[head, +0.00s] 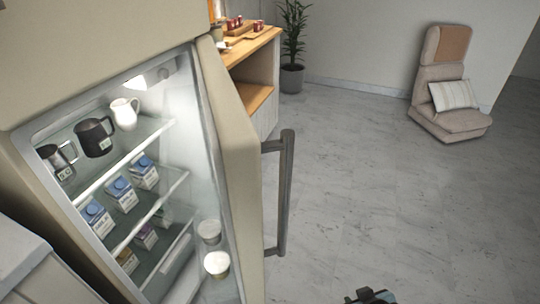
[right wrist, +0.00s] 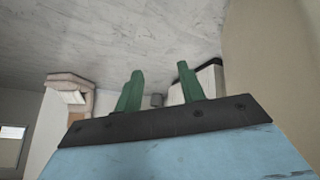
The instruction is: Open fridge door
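The fridge door (head: 238,165) stands open, seen nearly edge-on, with the lit interior (head: 170,150) visible to its left. Its dark grey vertical handle (head: 286,195) is on the outer face, on the right side, with nothing gripping it. My right gripper (head: 372,298) shows only in part at the bottom edge of the head view, to the right of and below the handle, apart from it. In the right wrist view its two green fingers (right wrist: 160,68) are spread with nothing between them. My left gripper is not in view.
Fridge shelves hold jugs (head: 94,137) and several cartons (head: 121,194); cups (head: 216,263) are near the door's inner side. A wooden counter (head: 250,45), a plant (head: 292,45) and a chair (head: 449,85) stand farther back. The floor (head: 400,200) right of the door is clear.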

